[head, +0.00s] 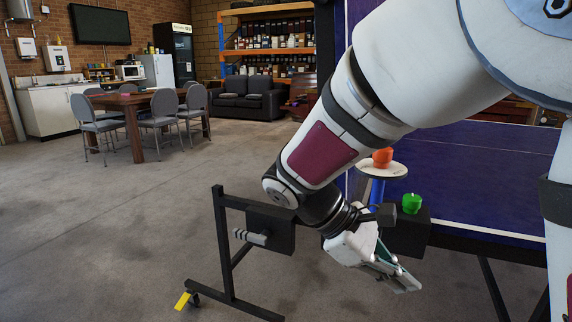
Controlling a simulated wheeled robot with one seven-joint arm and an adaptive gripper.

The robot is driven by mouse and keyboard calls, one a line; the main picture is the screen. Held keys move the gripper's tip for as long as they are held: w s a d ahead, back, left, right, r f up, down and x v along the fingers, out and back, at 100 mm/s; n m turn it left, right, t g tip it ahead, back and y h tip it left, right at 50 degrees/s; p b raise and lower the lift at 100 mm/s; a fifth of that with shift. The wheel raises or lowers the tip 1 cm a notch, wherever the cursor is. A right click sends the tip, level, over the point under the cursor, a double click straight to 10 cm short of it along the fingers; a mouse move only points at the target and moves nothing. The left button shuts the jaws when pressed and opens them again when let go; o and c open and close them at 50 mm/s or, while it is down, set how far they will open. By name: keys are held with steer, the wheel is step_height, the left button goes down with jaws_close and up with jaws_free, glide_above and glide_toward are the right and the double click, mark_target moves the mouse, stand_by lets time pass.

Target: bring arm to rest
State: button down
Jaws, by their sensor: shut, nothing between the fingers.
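My gripper (398,280) hangs at the end of my arm in the lower right of the head view. It points down and to the right, over the grey floor and in front of the table tennis table (455,185). Its fingers are shut with nothing between them. My white arm with a dark red panel comes in from the upper right, bends, and hides part of the table and its frame.
A black wheeled frame (226,245) stands close to my gripper. The floor (100,225) at left is clear; a wooden table (135,101) with chairs stands farther back.

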steer(key=s+r+m+t+y, duration=0.2)
steer(key=s+m+y, duration=0.9)
steer(key=s, duration=1.3)
step_height(320, 180, up, 36)
steer(key=d+t+h+p, duration=0.1)
steer(key=t+p, duration=0.3)
steer(key=p, duration=3)
steer(key=shift+w+m, duration=0.2)
steer(key=shift+m, duration=0.1)
